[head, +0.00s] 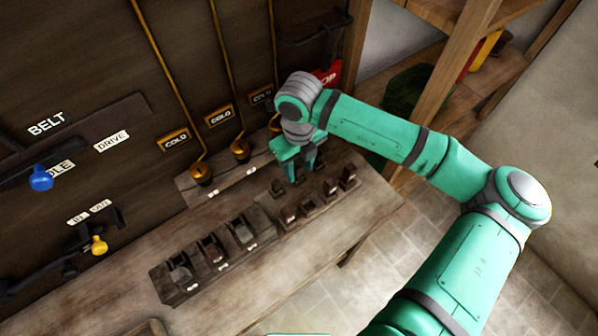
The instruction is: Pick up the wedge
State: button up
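My gripper (301,172) points down over the back part of the right-hand dark rack (297,226) on the wooden bench. Its fingertips are small and partly shaded, so I cannot tell whether they are open or shut, or whether anything is between them. Several small dark reddish blocks (331,188) stand along the front of this rack. A small dark piece (277,187) sits at its back, just left of the gripper. I cannot tell which piece is the wedge; part of the rack behind the gripper is hidden.
A left-hand rack (170,298) holds three larger dark pieces on the bench (265,284). Behind are brass cups (201,175) on rods and COLD signs (175,141). A wall panel has a blue knob (40,178) and a yellow knob (99,245). A wooden post (440,88) stands behind my arm.

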jog(key=shift+a+f, duration=0.1)
jog(key=shift+f, duration=0.4)
jog(key=shift+w, duration=0.1)
jog(key=c, duration=0.9)
jog(key=shift+a, duration=0.1)
grip_shut()
jog(key=shift+d, duration=0.25)
